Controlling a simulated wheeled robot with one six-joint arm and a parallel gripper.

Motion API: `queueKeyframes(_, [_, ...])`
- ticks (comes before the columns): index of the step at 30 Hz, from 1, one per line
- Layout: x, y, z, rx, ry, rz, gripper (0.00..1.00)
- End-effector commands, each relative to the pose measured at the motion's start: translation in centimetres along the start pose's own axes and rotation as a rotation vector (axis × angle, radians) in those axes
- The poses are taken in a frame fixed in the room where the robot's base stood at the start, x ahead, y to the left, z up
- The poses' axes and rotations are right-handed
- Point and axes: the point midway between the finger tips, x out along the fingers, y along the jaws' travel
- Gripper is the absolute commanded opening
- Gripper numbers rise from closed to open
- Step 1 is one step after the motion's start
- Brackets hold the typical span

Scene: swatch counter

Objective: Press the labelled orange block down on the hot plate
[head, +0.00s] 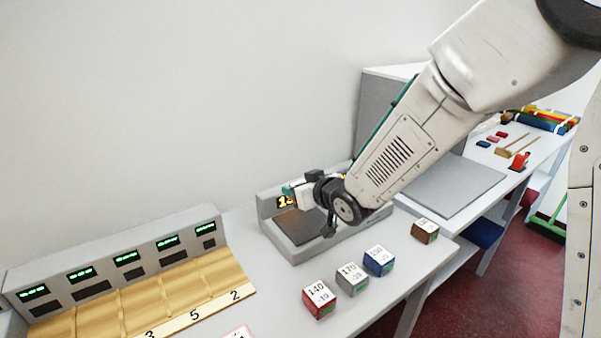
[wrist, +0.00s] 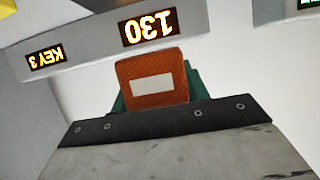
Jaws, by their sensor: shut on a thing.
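The orange block (wrist: 153,75) has a white label and sits between the green fingers of my gripper (wrist: 158,92) in the wrist view. My gripper is shut on it. The hot plate (head: 295,253) is a grey unit with a dark top surface and a lit display at its back. In the wrist view its display (wrist: 149,27) reads 130 and KEY 3, upside down. In the head view my gripper (head: 293,190) is over the back of the hot plate, and the block is hidden. I cannot tell whether the block touches the plate.
Red (head: 319,298), grey (head: 352,277), blue (head: 379,260) and brown (head: 425,231) labelled blocks stand on the counter in front of the hot plate. A display rack (head: 130,262) with wooden, numbered slots stands at left. A grey board (head: 455,187) lies at right, beyond my arm.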

Motion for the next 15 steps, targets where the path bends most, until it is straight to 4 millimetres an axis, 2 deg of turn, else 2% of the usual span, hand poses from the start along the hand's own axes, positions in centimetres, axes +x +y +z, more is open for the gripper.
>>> queueKeyframes(5, [0.2,0.4,0.7,0.003,-0.002,0.005,0.21])
queueKeyframes(15, [1.4,0.2,3.6,0.002,-0.003,0.002,0.21])
